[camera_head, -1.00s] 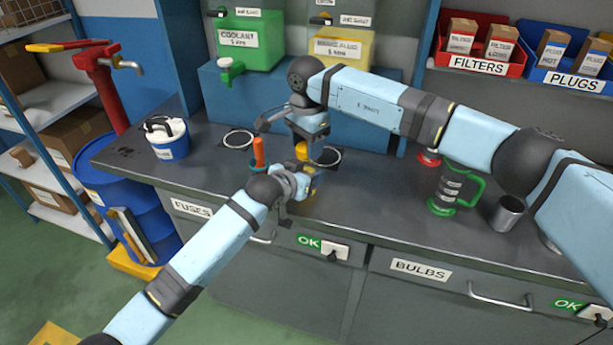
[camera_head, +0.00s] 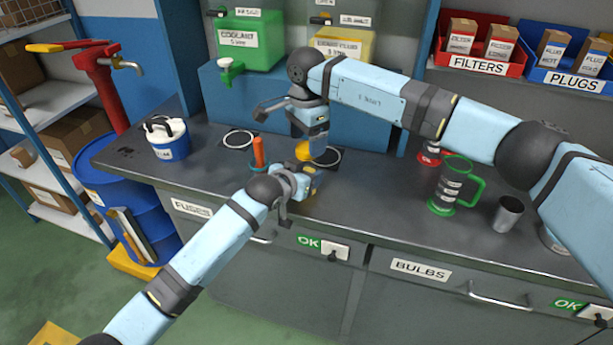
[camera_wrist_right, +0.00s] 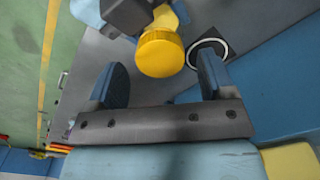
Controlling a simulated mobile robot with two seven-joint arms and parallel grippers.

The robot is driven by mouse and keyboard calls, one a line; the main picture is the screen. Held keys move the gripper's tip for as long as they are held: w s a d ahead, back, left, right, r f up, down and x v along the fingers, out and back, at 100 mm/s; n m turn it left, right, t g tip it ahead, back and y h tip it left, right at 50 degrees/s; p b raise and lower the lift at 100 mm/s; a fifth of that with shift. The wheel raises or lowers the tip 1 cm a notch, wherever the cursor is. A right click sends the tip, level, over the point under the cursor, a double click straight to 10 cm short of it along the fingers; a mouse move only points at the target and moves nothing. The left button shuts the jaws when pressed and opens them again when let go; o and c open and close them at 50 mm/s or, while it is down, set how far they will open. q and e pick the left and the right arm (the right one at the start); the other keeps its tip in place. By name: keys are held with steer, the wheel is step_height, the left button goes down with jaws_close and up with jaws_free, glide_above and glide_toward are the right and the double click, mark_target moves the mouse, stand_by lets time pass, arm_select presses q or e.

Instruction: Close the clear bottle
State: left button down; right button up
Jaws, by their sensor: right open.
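A yellow cap (camera_wrist_right: 161,52) sits at the top of the bottle, and it also shows in the head view (camera_head: 304,151). Only a small yellowish part of the bottle shows behind the cap in the right wrist view; the rest is hidden by my grippers. My right gripper (camera_wrist_right: 162,72) is open, its two blue fingers apart on either side of the cap's near edge, with nothing gripped. In the head view it is above the cap, pointing down. My left gripper (camera_head: 305,180) is low beside the bottle; its fingertips are too hidden to tell their grip.
An orange-handled tool (camera_head: 259,152) stands close left of the grippers. White rings mark the worktop (camera_head: 370,195). Dispensers (camera_head: 248,40) are behind.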

step_height(320, 180, up, 3)
steer(key=shift+f, duration=0.1)
steer(key=shift+r+m, duration=0.6)
steer(key=shift+r, duration=1.2)
steer(key=shift+c, duration=0.3)
steer(key=shift+f, duration=0.15)
steer(key=shift+f, duration=3.9)
steer(key=c, duration=0.9)
steer(key=o, duration=1)
steer(key=shift+c, duration=0.2)
